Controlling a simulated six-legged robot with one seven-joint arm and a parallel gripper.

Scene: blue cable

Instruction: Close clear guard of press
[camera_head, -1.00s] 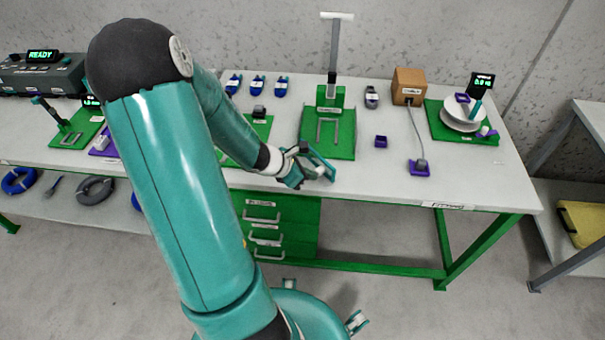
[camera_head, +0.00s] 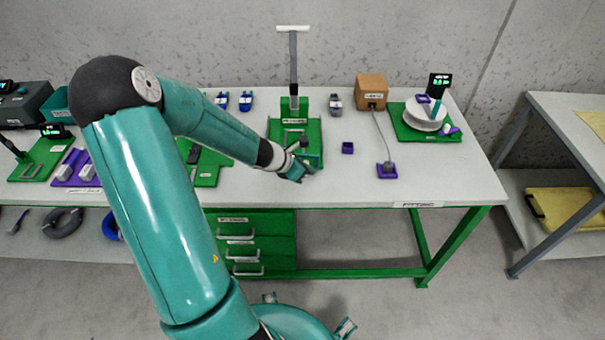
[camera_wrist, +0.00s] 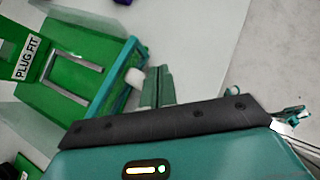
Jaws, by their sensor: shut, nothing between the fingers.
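The press (camera_head: 293,103) stands on the bench with a green base, an upright grey post and a pale T-shaped bar on top. In the wrist view its green base (camera_wrist: 38,100) shows a "PLUG FIT" label and a grey U-shaped bar. The guard (camera_wrist: 113,92) shows as a clear panel with a teal edge and a white knob (camera_wrist: 135,77). Its exact angle is hard to tell. My gripper (camera_head: 304,171) is at the front edge of the press. In the wrist view its fingers (camera_wrist: 157,87) are shut and empty, right beside the knob; contact is unclear.
A small purple block (camera_head: 347,148), a brown box (camera_head: 371,92) with a cable to a purple plug holder (camera_head: 386,170), and a white spool (camera_head: 425,114) stand to the right. A green board (camera_head: 207,176) lies left.

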